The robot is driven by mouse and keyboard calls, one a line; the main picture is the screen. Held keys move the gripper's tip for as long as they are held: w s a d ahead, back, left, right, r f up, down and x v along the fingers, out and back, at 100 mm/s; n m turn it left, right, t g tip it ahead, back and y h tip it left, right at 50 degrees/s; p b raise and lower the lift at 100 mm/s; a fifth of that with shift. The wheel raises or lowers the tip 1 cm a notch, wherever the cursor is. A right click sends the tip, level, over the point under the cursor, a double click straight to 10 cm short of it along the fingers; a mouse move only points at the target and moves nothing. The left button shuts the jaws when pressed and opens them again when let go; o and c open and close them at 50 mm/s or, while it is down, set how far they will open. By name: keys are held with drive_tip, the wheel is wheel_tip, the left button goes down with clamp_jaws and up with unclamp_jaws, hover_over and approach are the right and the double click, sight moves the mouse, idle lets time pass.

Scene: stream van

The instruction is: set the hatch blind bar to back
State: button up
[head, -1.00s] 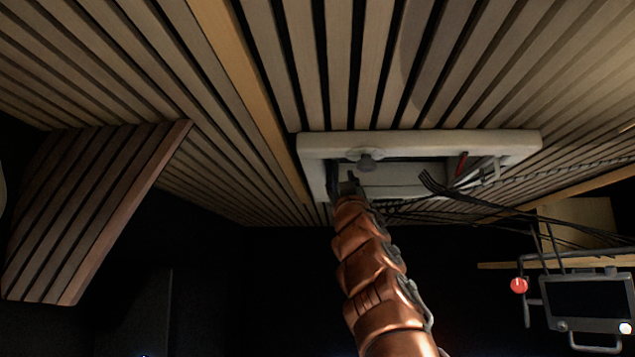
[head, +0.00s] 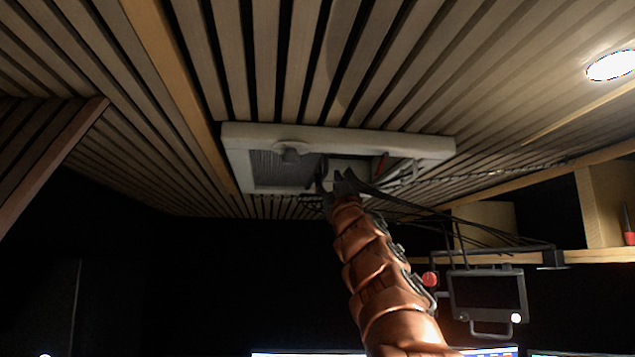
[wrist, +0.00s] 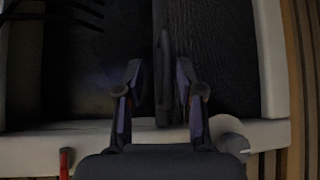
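The hatch is a white frame (head: 238,165) set in the slatted ceiling; its white rim also shows in the wrist view (wrist: 275,75). The dark pleated blind (head: 280,172) covers the left part of the opening in the head view and the right part in the wrist view (wrist: 215,50). The blind bar (wrist: 163,75) stands near mid-opening at the blind's edge. My gripper (wrist: 160,72) has its two fingers on either side of the bar, with small gaps visible. In the head view my gripper (head: 333,185) is at the frame, and the arm partly hides the bar.
A round knob (head: 290,150) sits on the hatch rim. A red piece (head: 382,160) and pale cable fittings are at the opening's right part. Black cables (head: 440,212) hang toward a monitor (head: 487,293). A ceiling lamp (head: 612,65) glows at right.

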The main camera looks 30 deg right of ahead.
drive_tip(key=b+v, duration=0.4)
drive_tip(key=v, duration=0.2)
drive_tip(key=w+a+f+m+g+p, duration=0.1)
drive_tip(key=f+g, duration=0.4)
drive_tip(key=f, duration=0.9)
drive_tip(key=w+a+f+m+g+p, duration=0.2)
drive_tip(key=w+a+f+m+g, duration=0.1)
drive_tip(key=f, duration=1.1)
drive_tip(key=shift+w+a+g+y, duration=0.4)
drive_tip(key=shift+w+a+g, duration=0.6)
drive_tip(key=shift+g, duration=0.3)
drive_tip(key=shift+d+r, duration=0.1)
drive_tip(key=shift+d, duration=0.05)
